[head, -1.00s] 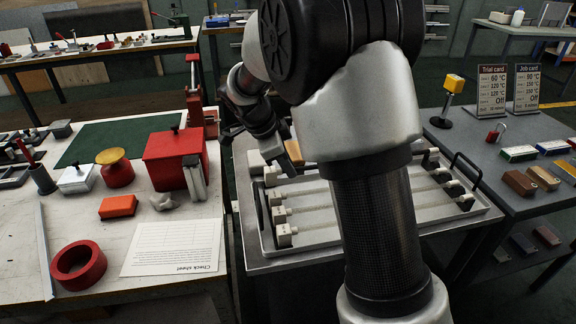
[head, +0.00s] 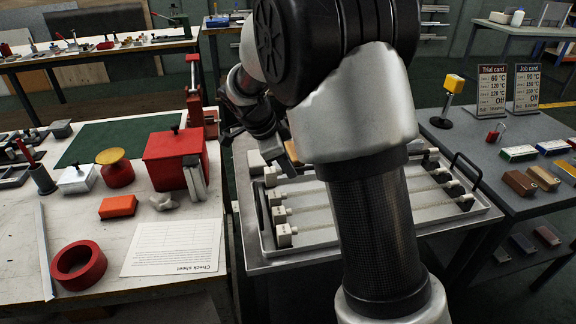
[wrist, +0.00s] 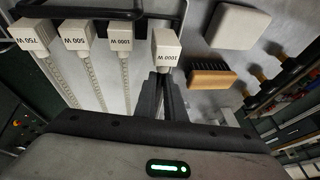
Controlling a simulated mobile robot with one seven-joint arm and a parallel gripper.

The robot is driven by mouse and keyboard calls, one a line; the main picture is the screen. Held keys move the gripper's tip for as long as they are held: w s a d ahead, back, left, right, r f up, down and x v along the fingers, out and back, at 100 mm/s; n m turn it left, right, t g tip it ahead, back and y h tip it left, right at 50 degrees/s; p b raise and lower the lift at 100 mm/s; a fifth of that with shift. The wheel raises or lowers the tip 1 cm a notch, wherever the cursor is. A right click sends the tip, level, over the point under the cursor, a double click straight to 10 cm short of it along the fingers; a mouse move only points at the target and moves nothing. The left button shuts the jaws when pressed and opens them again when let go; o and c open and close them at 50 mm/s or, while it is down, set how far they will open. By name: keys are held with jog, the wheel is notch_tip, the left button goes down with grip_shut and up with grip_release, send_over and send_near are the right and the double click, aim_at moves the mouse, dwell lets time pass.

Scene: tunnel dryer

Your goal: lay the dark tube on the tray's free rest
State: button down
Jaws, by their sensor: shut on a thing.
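My gripper (wrist: 166,90) is shut at the neck of a pale end block (wrist: 165,47) whose label seems to read 1000 W. The dark tube is mostly hidden behind my fingers; I cannot tell whether it touches the tray. In the head view my gripper (head: 290,157) is over the far left part of the tray (head: 310,248), partly hidden by my arm. Pale tubes with white end blocks (head: 284,236) lie side by side across the tray. Three labelled blocks (wrist: 117,38) show left of the held one in the wrist view. I cannot make out the free rest.
A wooden brush (wrist: 211,75) and a white block (wrist: 240,25) lie right of the held end. Black handles (head: 466,168) rise at the tray's ends. A red box (head: 170,160) stands on the left bench. A yellow-topped post (head: 454,84) and cards stand right.

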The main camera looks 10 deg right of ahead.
jog(key=shift+f, duration=1.5)
jog(key=c, duration=1.8)
grip_release()
jog(key=shift+o, duration=0.2)
jog(key=p+v, duration=0.4)
jog(key=v, duration=1.3)
jog(key=shift+r, duration=0.2)
jog(key=s+d+r+n+t+y, duration=0.1)
jog(key=s+d+r+n+y, duration=0.1)
jog(key=s+n, duration=0.5)
jog(key=s+d+r+n+t+y+p, duration=0.1)
jog(key=s+d+n, duration=0.3)
jog(key=s, duration=0.6)
jog(key=s+d+r+n+t+y, duration=0.1)
jog(key=s+r+n+t+y, duration=0.1)
jog(key=s+n, duration=0.55)
notch_tip(320, 180, up, 23)
jog(key=p, duration=2.3)
jog(key=shift+s+g, duration=0.15)
jog(key=shift+g, duration=0.15)
